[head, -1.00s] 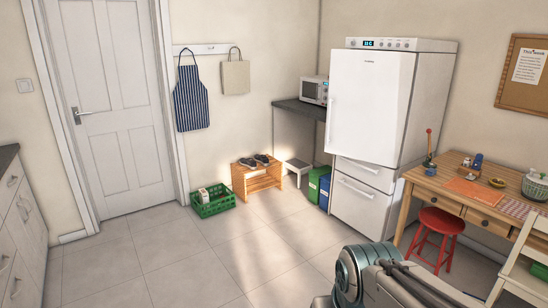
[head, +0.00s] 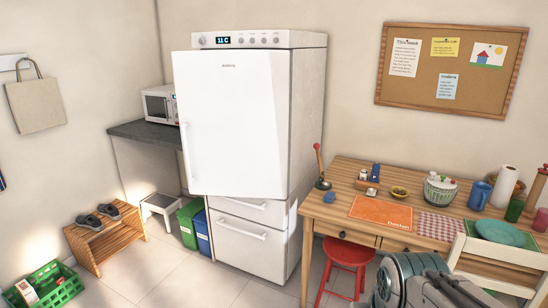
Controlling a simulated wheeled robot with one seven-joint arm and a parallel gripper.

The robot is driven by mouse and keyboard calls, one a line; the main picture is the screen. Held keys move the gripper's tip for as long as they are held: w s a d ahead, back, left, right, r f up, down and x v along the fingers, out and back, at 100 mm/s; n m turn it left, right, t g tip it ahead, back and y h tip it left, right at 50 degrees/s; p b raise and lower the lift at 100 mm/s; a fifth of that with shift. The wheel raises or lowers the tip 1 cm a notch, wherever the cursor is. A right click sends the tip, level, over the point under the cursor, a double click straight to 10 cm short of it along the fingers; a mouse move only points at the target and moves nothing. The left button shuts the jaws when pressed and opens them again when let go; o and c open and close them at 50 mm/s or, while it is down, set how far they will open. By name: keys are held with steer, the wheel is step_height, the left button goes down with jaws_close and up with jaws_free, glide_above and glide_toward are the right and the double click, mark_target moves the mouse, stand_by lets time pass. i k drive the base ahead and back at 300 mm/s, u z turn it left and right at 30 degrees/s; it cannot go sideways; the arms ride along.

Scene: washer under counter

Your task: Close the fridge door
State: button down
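The white fridge (head: 309,130) stands against the back wall in the middle of the head view, with a display and knobs along its top strip. Its upper door (head: 228,130) stands ajar, swung out a little from the body, with the handle (head: 186,152) on its left edge. Two drawers (head: 240,232) below it look shut. The gap behind the door and the fridge's inside are hidden. Part of my arm (head: 425,285) shows at the bottom right; my gripper is not in view.
A wooden table (head: 345,180) with small items stands right of the fridge, with a red stool (head: 348,255) before it. A dark counter (head: 145,130) with a microwave (head: 160,104), green and blue bins (head: 190,222) and a shoe rack (head: 105,240) are left. Floor before the fridge is clear.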

mark_target(233, 105)
steer(key=z, duration=0.05)
steer(key=i, duration=1.65)
steer(key=u, duration=0.7)
steer(key=i, duration=1.1)
steer(key=u, duration=1.55)
steer(key=i, duration=0.7)
steer(key=u, duration=0.5)
